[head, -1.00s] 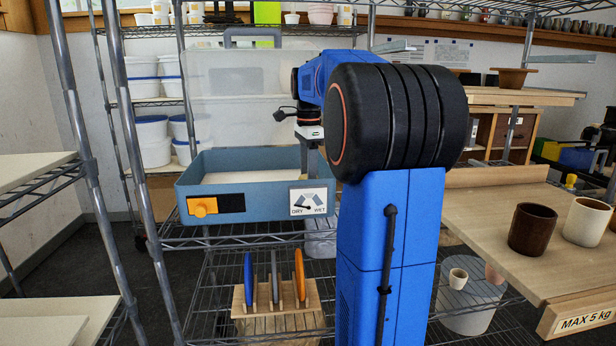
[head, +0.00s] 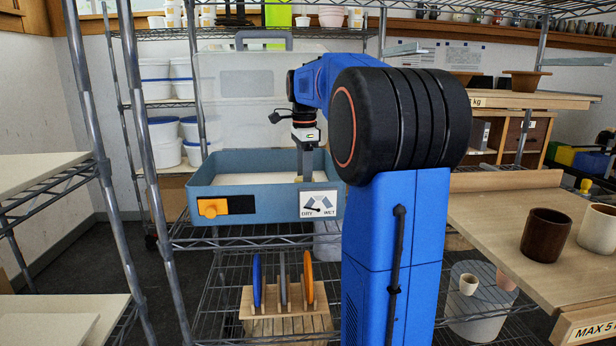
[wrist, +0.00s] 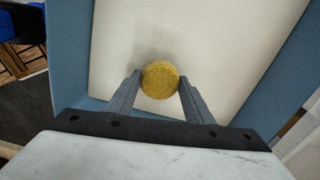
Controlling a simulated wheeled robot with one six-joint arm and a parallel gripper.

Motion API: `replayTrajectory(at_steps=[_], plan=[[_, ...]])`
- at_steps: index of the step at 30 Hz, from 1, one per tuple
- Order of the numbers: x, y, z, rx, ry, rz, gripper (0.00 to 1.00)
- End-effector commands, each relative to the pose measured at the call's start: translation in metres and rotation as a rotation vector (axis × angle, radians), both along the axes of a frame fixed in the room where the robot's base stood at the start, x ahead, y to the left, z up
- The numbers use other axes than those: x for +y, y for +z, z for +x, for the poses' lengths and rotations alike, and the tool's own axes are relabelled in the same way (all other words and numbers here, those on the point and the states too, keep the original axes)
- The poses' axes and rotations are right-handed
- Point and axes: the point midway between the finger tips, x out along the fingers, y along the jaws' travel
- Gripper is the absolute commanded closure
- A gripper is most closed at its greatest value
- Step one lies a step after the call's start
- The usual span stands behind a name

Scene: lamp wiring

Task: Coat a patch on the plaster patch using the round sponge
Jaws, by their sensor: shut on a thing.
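The round yellow sponge (wrist: 160,84) sits between the two grey fingers of my gripper (wrist: 160,78), which is shut on it. The plaster patch (wrist: 225,40) is the pale flat surface under the sponge in the wrist view, with a soft shadow beside the sponge. I cannot tell whether the sponge touches it. In the head view the pale patch (head: 240,179) lies inside a blue-grey box (head: 270,205), and my gripper (head: 305,172) reaches down over its right part. The sponge is not distinguishable there. No coated area is clearly visible.
A wooden rack with coloured discs (head: 284,300) stands below. Cups, including a brown one (head: 546,235), stand on a shelf at right.

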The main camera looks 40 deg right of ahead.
Motion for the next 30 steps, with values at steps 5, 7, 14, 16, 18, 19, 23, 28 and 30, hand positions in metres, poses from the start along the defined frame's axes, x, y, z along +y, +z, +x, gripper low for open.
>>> replayTrajectory(at_steps=[5,7,14,16,18,19,23,28,30], plan=[[0.009,-0.001,0.007,0.0,0.002,0.0,0.71],[0.014,-0.001,0.009,0.0,0.002,0.0,0.71],[0.026,-0.002,0.018,0.001,0.001,0.0,0.71],[0.028,-0.002,0.019,0.001,0.001,0.0,0.71],[0.029,-0.003,0.019,0.001,0.001,0.0,0.71],[0.029,-0.003,0.02,0.0,0.001,0.001,0.71],[0.035,-0.002,0.023,0.0,0.002,0.001,0.71],[0.045,-0.001,0.03,0.0,0.002,0.001,0.71],[0.049,-0.001,0.033,0.0,0.003,0.001,0.71]])
